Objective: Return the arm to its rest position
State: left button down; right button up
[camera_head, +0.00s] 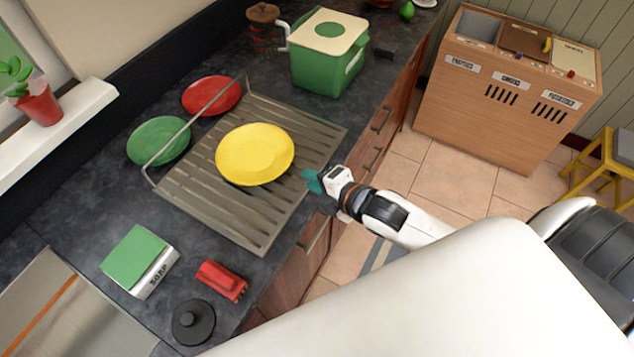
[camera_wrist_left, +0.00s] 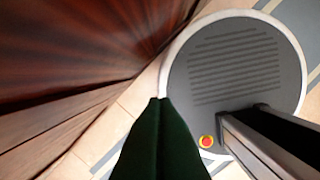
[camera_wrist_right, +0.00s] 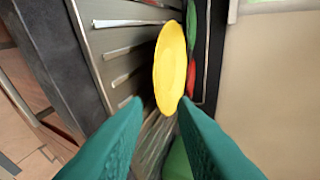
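My right gripper (camera_head: 313,181) is at the counter's front edge, just right of the dish rack. Its teal fingers are spread and empty in the right wrist view (camera_wrist_right: 160,104).
A red plate (camera_head: 211,96) and a green plate (camera_head: 158,141) are behind the rack. A soap box (camera_head: 150,275), red object (camera_head: 221,280) and black lid (camera_head: 193,321) lie on the near counter. A green container (camera_head: 328,70) stands farther back. Floor (camera_head: 465,180) is open to the right.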

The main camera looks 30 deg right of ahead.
jog(key=shift+s+d+r, duration=0.1)
jog(key=shift+s+r, duration=0.1)
jog(key=shift+s, duration=0.25)
